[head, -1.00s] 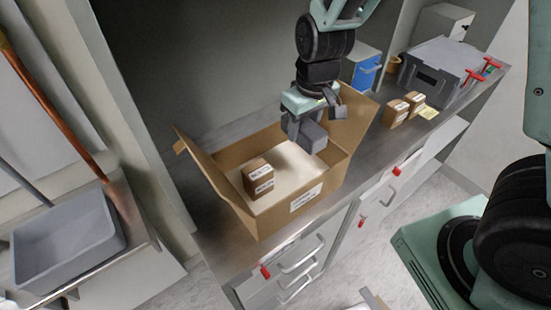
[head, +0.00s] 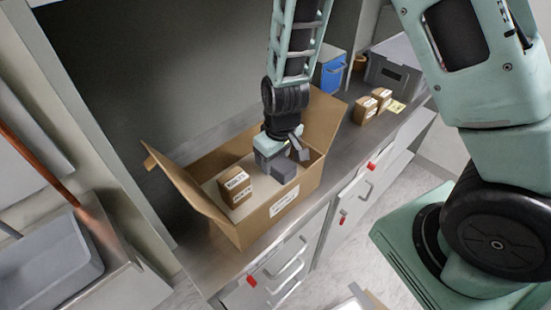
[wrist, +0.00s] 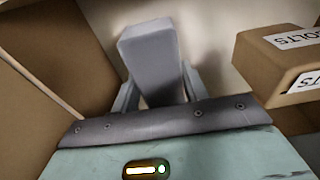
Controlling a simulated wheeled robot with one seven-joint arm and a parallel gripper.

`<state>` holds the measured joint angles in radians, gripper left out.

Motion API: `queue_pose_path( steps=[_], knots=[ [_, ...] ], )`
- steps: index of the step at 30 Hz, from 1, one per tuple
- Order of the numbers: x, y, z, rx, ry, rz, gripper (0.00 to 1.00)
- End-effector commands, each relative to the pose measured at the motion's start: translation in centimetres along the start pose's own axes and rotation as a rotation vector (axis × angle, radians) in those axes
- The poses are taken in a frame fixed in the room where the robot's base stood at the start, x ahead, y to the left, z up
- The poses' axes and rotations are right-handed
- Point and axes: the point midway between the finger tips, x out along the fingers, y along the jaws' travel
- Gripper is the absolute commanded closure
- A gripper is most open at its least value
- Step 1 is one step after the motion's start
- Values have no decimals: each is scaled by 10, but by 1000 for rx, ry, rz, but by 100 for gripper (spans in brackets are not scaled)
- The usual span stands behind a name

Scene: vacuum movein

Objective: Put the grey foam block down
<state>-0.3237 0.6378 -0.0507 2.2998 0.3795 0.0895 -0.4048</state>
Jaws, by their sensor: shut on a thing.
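My gripper (head: 278,158) reaches down into the open cardboard box (head: 257,222) on the steel counter. It is shut on the grey foam block (head: 283,170), which is inside the right half of the box. In the wrist view the block (wrist: 150,58) sits between the two fingers (wrist: 158,95) above the pale box floor. I cannot tell whether its underside touches the floor. A small brown carton (head: 236,184), labelled BOLTS in the wrist view (wrist: 285,62), stands in the box to the left of the block.
The box flaps stand open at left (head: 180,190) and right (head: 325,118). Small cartons (head: 366,108), a blue container (head: 331,72) and a grey case (head: 392,75) stand farther along the counter. A grey sink (head: 50,262) is at left.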

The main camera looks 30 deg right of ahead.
Motion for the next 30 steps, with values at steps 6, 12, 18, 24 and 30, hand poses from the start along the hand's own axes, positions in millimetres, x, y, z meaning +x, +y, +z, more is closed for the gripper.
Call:
queue_pose_path(
  steps=[6,12,18,24,30],
  knots=[
    [3,0,0,0,0,0,36],
    [3,0,0,0,-1,0,34],
    [-4,0,0,-1,1,0,34],
    [-34,-1,-1,-2,4,0,34],
    [-78,-1,-2,-3,5,0,34]
  ],
)
